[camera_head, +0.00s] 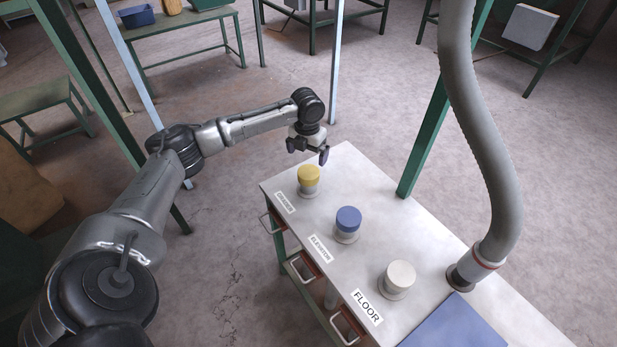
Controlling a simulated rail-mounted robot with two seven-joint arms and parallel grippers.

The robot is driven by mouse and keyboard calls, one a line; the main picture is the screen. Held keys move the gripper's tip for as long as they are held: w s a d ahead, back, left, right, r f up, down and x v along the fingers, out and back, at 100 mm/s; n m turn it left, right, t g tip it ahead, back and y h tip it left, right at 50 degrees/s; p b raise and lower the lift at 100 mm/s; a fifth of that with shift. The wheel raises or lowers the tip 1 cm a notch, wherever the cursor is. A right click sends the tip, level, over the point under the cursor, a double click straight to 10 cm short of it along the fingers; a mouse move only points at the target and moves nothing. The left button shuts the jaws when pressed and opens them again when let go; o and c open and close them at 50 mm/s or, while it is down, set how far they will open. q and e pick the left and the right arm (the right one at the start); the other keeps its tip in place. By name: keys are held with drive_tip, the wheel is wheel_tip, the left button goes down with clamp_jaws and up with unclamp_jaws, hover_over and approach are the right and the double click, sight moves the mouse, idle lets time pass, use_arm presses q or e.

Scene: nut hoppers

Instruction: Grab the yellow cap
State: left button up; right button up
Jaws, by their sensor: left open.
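The yellow cap (309,174) sits on a short pale collar at the far left end of the grey table top, behind a small label. My left gripper (307,152) is open and empty, just above and behind the yellow cap, with its fingers pointing down. The fingers look apart from the cap. My right gripper is not in view.
A blue cap (348,219) and a white cap (399,274) stand in a row on the table (432,243). A thick grey hose (487,150) meets the table at right. A green post (425,135) stands behind. A blue panel (455,325) lies in front.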

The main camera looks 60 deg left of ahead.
sight(308, 172)
use_arm(q)
drive_tip(key=shift+f, duration=1.9)
drive_tip(key=shift+d+f+b, duration=0.15)
drive_tip(key=shift+f+b, duration=0.9)
drive_tip(key=shift+f, duration=1.55)
drive_tip(key=c, duration=0.8)
drive_tip(key=shift+r, duration=0.15)
